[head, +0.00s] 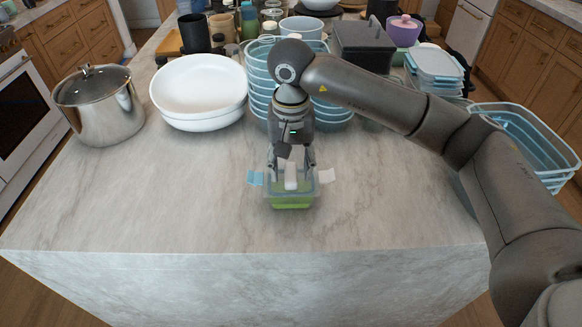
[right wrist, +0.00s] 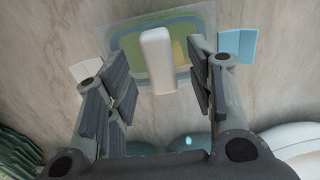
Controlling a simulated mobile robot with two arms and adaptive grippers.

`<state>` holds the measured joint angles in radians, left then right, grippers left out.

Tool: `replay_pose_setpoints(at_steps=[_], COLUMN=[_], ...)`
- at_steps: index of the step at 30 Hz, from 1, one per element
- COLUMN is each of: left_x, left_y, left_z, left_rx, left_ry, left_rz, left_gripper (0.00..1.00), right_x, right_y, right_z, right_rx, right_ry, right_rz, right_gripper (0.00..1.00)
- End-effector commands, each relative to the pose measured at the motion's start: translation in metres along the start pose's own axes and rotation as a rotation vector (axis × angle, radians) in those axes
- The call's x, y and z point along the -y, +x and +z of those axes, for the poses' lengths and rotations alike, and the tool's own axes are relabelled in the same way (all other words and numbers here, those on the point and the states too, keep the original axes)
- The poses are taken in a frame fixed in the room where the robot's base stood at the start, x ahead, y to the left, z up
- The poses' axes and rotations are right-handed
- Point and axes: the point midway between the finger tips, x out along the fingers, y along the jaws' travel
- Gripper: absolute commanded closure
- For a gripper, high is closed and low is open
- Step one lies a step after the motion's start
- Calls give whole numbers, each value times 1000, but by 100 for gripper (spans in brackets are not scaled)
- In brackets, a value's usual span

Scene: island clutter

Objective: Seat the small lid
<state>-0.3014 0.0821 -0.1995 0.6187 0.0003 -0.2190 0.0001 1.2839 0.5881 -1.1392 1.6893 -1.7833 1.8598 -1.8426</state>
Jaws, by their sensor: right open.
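A small clear container with green contents (head: 291,203) stands near the counter's front edge; its rounded rim shows in the right wrist view. A translucent lid (right wrist: 200,20) lies over it, looking slightly turned against the rim. An upright white bar, seemingly its handle (head: 291,172), rises from the middle and also shows in the right wrist view (right wrist: 158,62). A light blue flap (head: 255,178) and a white flap (head: 326,175) stick out at the sides. My right gripper (head: 291,165) is open above the container, fingers either side of the bar with gaps. My left gripper is out of view.
Behind the gripper stand stacked blue-rimmed glass containers (head: 262,85). White bowls (head: 200,90) and a steel pot (head: 100,108) stand to the left. A blue-rimmed basket (head: 535,145) is at the right edge, near my right arm. The counter's front left (head: 140,210) is clear.

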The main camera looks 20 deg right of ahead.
Motion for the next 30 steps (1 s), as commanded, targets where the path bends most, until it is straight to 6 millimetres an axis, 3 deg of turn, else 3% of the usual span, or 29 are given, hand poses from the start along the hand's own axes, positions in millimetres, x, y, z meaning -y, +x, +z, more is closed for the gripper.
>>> replay_pose_setpoints(at_steps=[9, 15, 30], left_x=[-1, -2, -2], left_y=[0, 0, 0], left_z=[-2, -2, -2], left_rx=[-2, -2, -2], left_ry=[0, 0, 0], left_rz=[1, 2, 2], left_gripper=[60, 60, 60], right_x=[1, 0, 0], right_y=[-69, -98, -107], right_z=[-1, 0, 0], right_rx=[-4, -3, 0], right_ry=[0, 1, 0], right_rz=[-3, -1, -1], right_gripper=[50, 50, 50])
